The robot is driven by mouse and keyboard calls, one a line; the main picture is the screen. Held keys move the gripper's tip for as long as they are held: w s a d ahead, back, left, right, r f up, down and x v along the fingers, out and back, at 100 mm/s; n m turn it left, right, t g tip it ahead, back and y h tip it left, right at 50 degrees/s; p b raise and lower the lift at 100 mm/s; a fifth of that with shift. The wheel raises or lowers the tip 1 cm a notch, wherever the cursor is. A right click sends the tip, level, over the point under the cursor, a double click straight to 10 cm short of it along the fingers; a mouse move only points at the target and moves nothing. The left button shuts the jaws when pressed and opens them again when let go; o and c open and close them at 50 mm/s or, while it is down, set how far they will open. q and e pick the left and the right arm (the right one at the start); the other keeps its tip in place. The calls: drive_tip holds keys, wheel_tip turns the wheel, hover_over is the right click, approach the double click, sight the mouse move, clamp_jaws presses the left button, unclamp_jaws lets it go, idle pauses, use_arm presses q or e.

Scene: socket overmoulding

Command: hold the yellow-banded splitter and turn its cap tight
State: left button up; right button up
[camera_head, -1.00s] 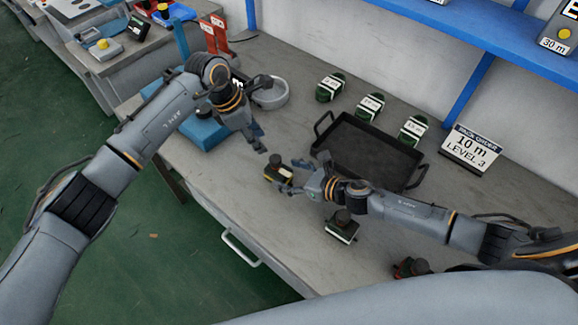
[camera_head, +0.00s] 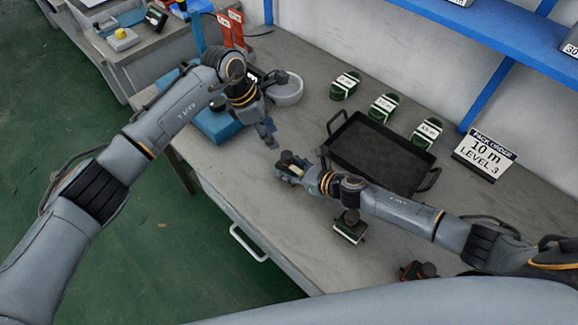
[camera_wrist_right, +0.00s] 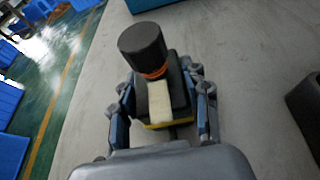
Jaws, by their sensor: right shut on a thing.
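The yellow-banded splitter (camera_head: 292,171) is a dark block with a pale label and a black round cap (camera_head: 287,157). In the right wrist view the splitter (camera_wrist_right: 160,104) shows a yellow band low on its near side. Its cap (camera_wrist_right: 143,46) stands upright above an orange-red ring. My right gripper (camera_head: 304,176) is shut on the splitter's body, with one finger on each side in the wrist view (camera_wrist_right: 163,112). My left gripper (camera_head: 270,137) points down, up and left of the cap and apart from it. Its finger gap is too small to judge.
A black tray (camera_head: 336,168) lies behind my right arm, with several green-and-white splitters (camera_head: 382,108) beyond it. Another capped splitter (camera_head: 350,229) and a red-marked one (camera_head: 418,270) stand nearer. A round grey dish (camera_head: 288,92) and a blue block (camera_head: 214,124) are near my left arm.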

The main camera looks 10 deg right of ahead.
sight(286, 155)
use_arm(q)
drive_tip(key=shift+o, duration=0.9)
drive_tip(key=d+f+n, duration=0.1)
drive_tip(key=f+n, duration=0.2)
drive_tip(key=n, duration=0.9)
drive_tip(key=d+f+n, duration=0.1)
drive_tip(key=f+n, duration=0.2)
drive_tip(key=n, duration=0.9)
drive_tip(key=d+f+n, duration=0.1)
drive_tip(key=f+n, duration=0.2)
drive_tip(key=n, duration=0.8)
drive_tip(key=shift+d+n, duration=0.25)
drive_tip(key=shift+n, duration=0.15)
drive_tip(key=shift+h, duration=0.3)
